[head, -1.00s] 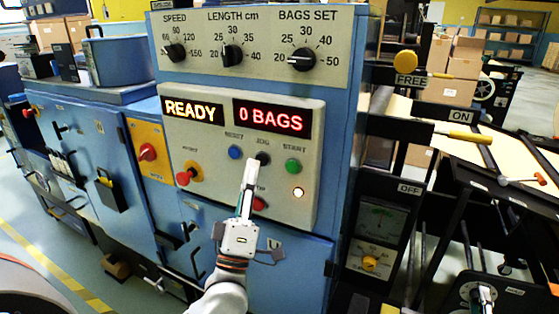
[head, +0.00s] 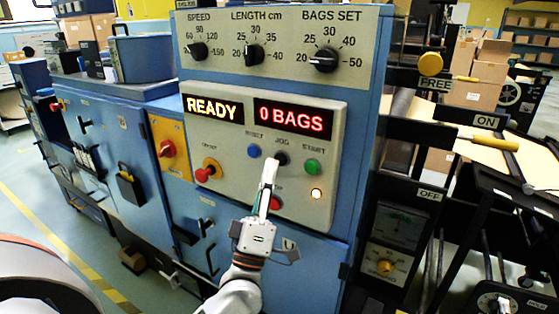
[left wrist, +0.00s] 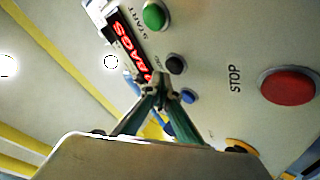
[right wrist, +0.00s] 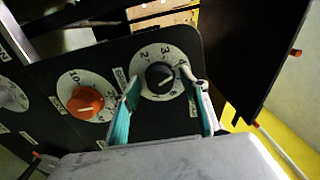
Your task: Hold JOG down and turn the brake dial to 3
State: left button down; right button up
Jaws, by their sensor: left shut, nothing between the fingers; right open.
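The black JOG button (head: 281,159) sits between blue RESET and green START on the panel; it also shows in the left wrist view (left wrist: 176,64). My left gripper (head: 269,165) is shut and empty, its tips just at or in front of JOG's lower left; contact cannot be told. The left wrist view shows the tips (left wrist: 160,92) close to JOG and RESET. A black numbered dial (right wrist: 160,77), apparently the brake dial, lies between the open fingers of my right gripper (right wrist: 163,98). Its small label is unreadable, and I cannot tell its exact setting.
An orange knob (right wrist: 85,103) sits left of the black dial. On the button panel are a red STOP button (left wrist: 290,86), the green START (head: 312,167) and the blue RESET (head: 253,151). The display (head: 293,118) reads READY and 0 BAGS.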

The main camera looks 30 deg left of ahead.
pick_arm(q)
jog(key=shift+w, duration=0.2)
jog(key=shift+w, duration=0.25)
